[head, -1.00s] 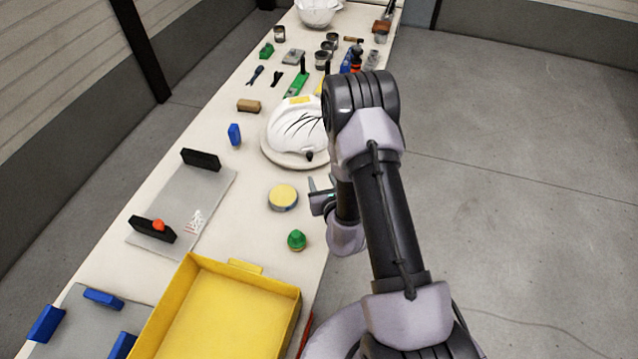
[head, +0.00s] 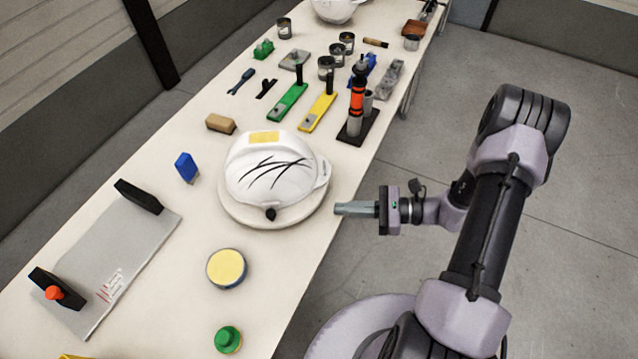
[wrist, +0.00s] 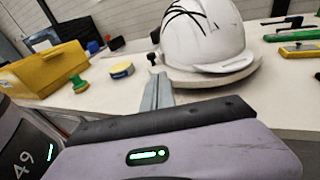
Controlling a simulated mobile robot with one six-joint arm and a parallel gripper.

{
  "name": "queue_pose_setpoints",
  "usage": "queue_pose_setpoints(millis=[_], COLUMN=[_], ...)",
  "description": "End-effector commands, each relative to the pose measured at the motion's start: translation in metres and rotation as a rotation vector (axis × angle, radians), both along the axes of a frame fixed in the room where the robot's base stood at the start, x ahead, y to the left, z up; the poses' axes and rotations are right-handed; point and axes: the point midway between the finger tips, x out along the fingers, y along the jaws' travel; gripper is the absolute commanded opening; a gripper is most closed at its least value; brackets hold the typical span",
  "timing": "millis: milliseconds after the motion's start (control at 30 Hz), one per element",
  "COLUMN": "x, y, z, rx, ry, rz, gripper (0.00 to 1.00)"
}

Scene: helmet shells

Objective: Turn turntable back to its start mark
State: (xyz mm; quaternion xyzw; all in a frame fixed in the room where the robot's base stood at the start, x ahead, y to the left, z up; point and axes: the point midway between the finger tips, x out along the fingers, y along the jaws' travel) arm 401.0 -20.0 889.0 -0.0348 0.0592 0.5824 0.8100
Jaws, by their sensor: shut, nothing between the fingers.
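The turntable (head: 305,216) is a round pale disc near the table's front edge, and it also shows in the wrist view (wrist: 235,76). A white helmet shell (head: 255,178) with black curved lines and a yellow patch sits on it. A black knob (head: 270,213) is at the disc's near edge; it also shows in the wrist view (wrist: 152,58). No start mark can be made out. My gripper (head: 340,209) is shut and empty, to the right of the turntable, just off the table's edge and apart from the disc. In the wrist view its fingers (wrist: 158,85) point toward the knob.
A round yellow-topped tin (head: 227,268) and a green-capped item (head: 228,340) stand on the near side. A grey plate (head: 110,265) with black blocks lies at left. Green and yellow tools (head: 318,112) and a caddy with bottles (head: 357,125) stand beyond.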

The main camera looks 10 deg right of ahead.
Motion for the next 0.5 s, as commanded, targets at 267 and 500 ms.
queue_pose_setpoints(millis=[267,500], x=[-0.003,0.012], y=[0.029,0.080], z=[-0.008,-0.016], rx=[-0.004,-0.005], ry=[-0.002,-0.003], rz=[0.047,0.046], gripper=[0.00,0.00])
